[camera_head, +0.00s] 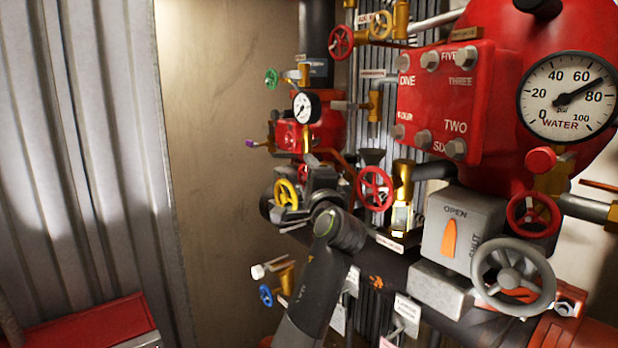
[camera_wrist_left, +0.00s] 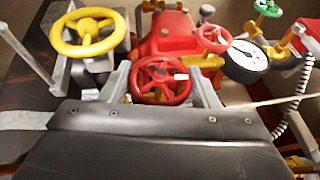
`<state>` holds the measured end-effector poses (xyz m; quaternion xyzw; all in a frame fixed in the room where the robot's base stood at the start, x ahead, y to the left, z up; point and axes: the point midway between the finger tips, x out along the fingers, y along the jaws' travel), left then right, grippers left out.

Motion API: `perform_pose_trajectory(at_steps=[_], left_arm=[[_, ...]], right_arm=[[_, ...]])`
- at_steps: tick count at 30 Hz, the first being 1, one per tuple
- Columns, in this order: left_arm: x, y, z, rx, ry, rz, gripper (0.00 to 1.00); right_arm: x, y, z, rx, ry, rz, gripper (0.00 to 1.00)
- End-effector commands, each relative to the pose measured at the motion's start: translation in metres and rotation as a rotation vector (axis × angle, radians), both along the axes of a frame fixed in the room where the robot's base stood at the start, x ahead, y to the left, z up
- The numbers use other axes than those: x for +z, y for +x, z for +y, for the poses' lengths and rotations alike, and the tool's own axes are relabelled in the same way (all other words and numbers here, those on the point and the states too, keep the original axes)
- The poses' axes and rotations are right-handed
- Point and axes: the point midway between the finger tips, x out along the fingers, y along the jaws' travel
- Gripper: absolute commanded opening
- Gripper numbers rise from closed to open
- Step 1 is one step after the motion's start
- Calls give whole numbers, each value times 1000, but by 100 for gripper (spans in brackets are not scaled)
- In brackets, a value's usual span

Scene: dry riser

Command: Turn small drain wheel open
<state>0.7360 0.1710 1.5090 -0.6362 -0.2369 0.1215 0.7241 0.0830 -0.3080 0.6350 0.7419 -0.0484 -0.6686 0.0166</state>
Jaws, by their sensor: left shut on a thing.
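A small red handwheel (camera_wrist_left: 161,80) sits between the two grey fingers of my left gripper in the left wrist view, and the gripper is shut on it. The yellow wheel also shows at upper left in the left wrist view (camera_wrist_left: 88,32). Which wheel is the drain wheel is not readable from labels. My right gripper is not in view.
A red handwheel (camera_head: 375,188) stands just right of my gripper. A small gauge (camera_head: 304,108) and a green wheel (camera_head: 271,78) are above it. A blue wheel (camera_head: 266,295) is below left. A grey wheel (camera_head: 513,278) and a large gauge (camera_head: 568,97) are at right.

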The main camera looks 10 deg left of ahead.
Motion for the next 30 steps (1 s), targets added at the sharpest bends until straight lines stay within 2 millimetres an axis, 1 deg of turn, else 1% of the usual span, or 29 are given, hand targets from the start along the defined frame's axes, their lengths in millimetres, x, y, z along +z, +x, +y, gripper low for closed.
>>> perform_pose_trajectory(at_steps=[6, 18, 24, 30], left_arm=[[3, 0, 0, 0, -104, 78, 32], [3, 0, 1, 3, -329, 256, 32], [2, 0, 1, 2, -403, 315, 32], [2, 0, 1, 2, -441, 343, 32]], right_arm=[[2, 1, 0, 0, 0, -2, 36], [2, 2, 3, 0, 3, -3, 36], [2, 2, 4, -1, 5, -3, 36], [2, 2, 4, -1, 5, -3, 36]])
